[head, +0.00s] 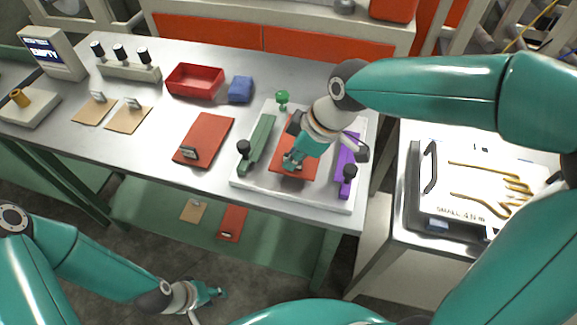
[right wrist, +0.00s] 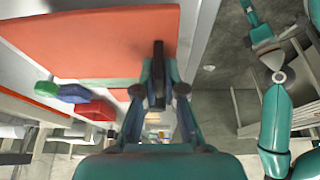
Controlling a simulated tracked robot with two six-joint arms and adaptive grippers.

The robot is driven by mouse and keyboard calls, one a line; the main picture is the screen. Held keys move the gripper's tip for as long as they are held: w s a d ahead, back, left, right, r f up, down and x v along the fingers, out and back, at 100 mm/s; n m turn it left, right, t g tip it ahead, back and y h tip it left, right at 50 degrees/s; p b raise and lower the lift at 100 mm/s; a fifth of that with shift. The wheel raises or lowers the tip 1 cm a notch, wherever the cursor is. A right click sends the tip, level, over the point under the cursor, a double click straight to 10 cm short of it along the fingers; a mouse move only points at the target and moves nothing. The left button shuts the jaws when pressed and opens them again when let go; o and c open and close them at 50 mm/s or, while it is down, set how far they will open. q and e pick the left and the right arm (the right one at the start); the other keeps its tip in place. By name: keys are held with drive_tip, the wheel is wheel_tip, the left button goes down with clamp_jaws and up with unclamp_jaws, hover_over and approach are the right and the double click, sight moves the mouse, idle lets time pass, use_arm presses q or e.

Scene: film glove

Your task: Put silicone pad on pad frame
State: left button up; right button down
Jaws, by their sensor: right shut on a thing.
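An orange-red silicone pad (head: 283,168) is over the middle of the white pad frame (head: 245,183), between a green bar (head: 258,146) and a purple bar (head: 347,160). My right gripper (head: 291,163) is shut on the dark clip at the pad's near edge. In the right wrist view the clip (right wrist: 158,75) is between the fingers and the pad (right wrist: 90,38) spreads beyond. My arm hides part of the pad, and I cannot tell if it touches the frame. My left gripper (head: 217,293) hangs low over the floor, away from the table; its jaws are too small to read.
A similar red pad with a clip (head: 207,138) lies left of the frame. Black knobs (head: 243,149) stand on the frame. A glove-printed case (head: 480,180) is at right.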

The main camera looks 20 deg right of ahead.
drive_tip(key=shift+f, duration=1.6)
drive_tip(key=shift+f, duration=0.15)
drive_tip(key=c, duration=1.3)
unclamp_jaws()
drive_tip(key=shift+o, duration=0.2)
drive_tip(key=shift+r, duration=0.2)
drive_tip(key=v, duration=1.2)
drive_tip(key=shift+w, duration=0.1)
